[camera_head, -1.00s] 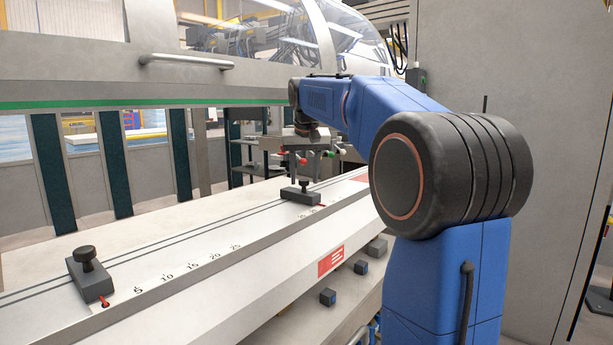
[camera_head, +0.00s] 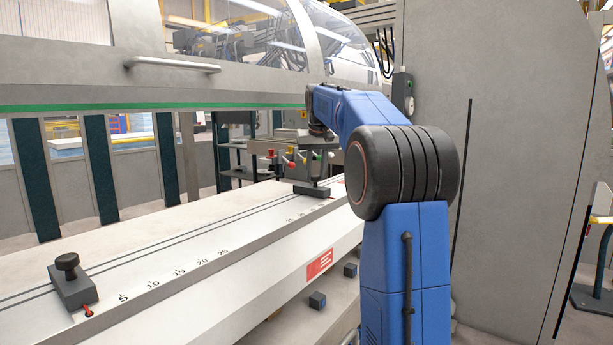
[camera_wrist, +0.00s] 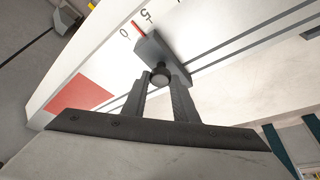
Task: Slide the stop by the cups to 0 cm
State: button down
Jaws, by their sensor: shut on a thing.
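The far stop (camera_head: 312,191), a dark block with a knob, sits on the white rail beam (camera_head: 200,262) near the colored red, green and white cup-like parts (camera_head: 284,158). In the wrist view my gripper (camera_wrist: 162,82) is shut on the round knob of this stop (camera_wrist: 168,53). The stop's red pointer (camera_wrist: 137,27) lies between the printed 0 and 5, short of the 0. In the head view my gripper (camera_head: 316,178) is small and over the far stop, partly hard to make out.
The machine's front with a handle (camera_head: 172,65) is behind the beam. Small dark blocks (camera_head: 317,300) lie on a lower ledge. The beam between the stops is clear.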

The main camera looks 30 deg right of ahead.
jog(key=shift+w+d, duration=0.25)
jog(key=shift+d, duration=0.45)
jog(key=shift+w+d, duration=0.2)
jog(key=shift+d, duration=0.5)
jog(key=c, duration=1.7)
grip_release()
jog(key=shift+d, duration=0.1)
jog(key=shift+o, duration=1.3)
jog(key=shift+d, duration=0.2)
jog(key=shift+a, duration=0.1)
jog(key=shift+s+a+r, duration=0.1)
jog(key=shift+a+r, duration=0.05)
jog(key=shift+r, duration=0.35)
jog(key=v, duration=1.6)
jog(key=shift+r, duration=0.25)
jog(key=shift+s, duration=0.1)
